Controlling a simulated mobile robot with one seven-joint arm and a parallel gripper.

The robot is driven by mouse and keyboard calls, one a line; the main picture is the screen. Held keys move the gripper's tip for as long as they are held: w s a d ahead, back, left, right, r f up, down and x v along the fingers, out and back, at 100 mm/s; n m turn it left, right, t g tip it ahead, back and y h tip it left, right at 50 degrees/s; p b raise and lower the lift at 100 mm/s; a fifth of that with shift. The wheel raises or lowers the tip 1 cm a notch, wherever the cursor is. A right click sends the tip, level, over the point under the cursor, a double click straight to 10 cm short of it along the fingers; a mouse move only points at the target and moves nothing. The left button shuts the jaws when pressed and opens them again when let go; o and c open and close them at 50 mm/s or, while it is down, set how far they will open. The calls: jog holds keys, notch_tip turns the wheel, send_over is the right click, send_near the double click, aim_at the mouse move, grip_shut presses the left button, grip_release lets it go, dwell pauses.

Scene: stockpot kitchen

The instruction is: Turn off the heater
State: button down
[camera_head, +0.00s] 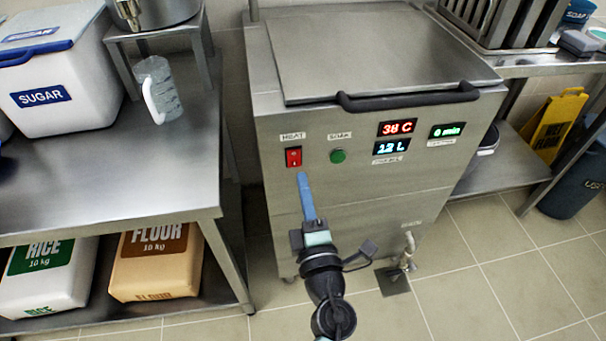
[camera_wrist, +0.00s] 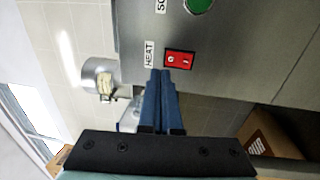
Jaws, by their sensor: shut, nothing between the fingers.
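The red heater switch (camera_head: 293,157), under a "HEAT" label, is on the steel front panel of the stockpot unit (camera_head: 375,205). It also shows in the wrist view (camera_wrist: 180,59), turned on its side, with white marks on its two halves. My gripper (camera_head: 302,177) is shut and empty, its blue fingers just below the switch. In the wrist view the fingertips (camera_wrist: 161,74) are at the switch's edge near the label. I cannot tell whether they touch it. The red display (camera_head: 397,127) reads 38 C.
A green "SOAK" button (camera_head: 338,156) is right of the switch. A black lid handle (camera_head: 408,96) juts out above. A steel table (camera_head: 150,185) with a sugar bin (camera_head: 62,75) and a clear jug (camera_head: 158,88) stands at left. A drain tap (camera_head: 408,250) is low on the right.

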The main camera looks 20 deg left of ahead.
jog(key=p+v, duration=0.1)
jog(key=v, duration=0.6)
jog(key=shift+s+r, duration=0.15)
jog(key=shift+r, duration=0.55)
jog(key=w+d+r+m+t+h, duration=0.1)
jog(key=d+r+m+t+h, duration=0.4)
jog(key=r, duration=0.7)
jog(key=w+d+r+m+t+h, duration=0.2)
jog(key=d+r+m+h, duration=0.15)
jog(key=r+m, duration=0.6)
jog(key=w+d+r+m+t+h, duration=0.1)
jog(key=d+r+m+t+h, duration=0.35)
jog(key=r, duration=0.95)
jog(key=s+a+r+m+y+p, duration=0.1)
jog(key=s+r+m, duration=0.25)
jog(key=r, duration=0.45)
jog(key=s+r+m+y, duration=0.2)
jog(key=s+r, duration=0.3)
jog(key=r, duration=0.4)
notch_tip(320, 180, up, 23)
jog(key=p, duration=2.4)
jog(key=shift+w+a+r+h+p, duration=0.2)
jog(key=shift+h+p, duration=0.1)
jog(key=shift+h, duration=0.1)
